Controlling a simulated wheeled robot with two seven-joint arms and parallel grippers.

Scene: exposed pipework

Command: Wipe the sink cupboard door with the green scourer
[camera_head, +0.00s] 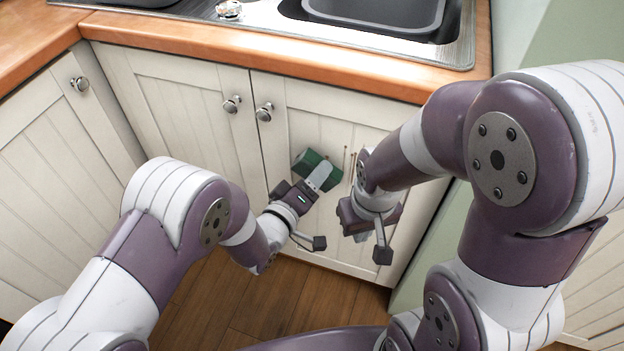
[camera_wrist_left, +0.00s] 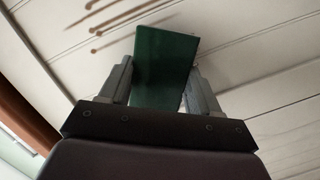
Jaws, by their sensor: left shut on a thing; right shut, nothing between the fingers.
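The green scourer (camera_head: 308,160) is held between the fingers of my left gripper (camera_head: 318,178), in front of the right-hand door under the sink. In the left wrist view the scourer (camera_wrist_left: 165,62) stands out between the two fingers, close to the cream panelled surface; I cannot tell whether it touches. The sink cupboard door (camera_head: 305,225) is cream with vertical grooves and a round knob (camera_head: 265,112). Several small brown marks (camera_wrist_left: 95,30) show on it in the left wrist view. My right gripper (camera_head: 358,236) is shut and empty beside the left one, its fingertips mostly hidden.
A wooden worktop (camera_head: 300,65) with a dark sink (camera_head: 380,12) runs above the doors. The left cupboard door (camera_head: 190,120) and a side cupboard (camera_head: 60,180) are shut, with protruding knobs. The wooden floor (camera_head: 225,305) is clear between my arms.

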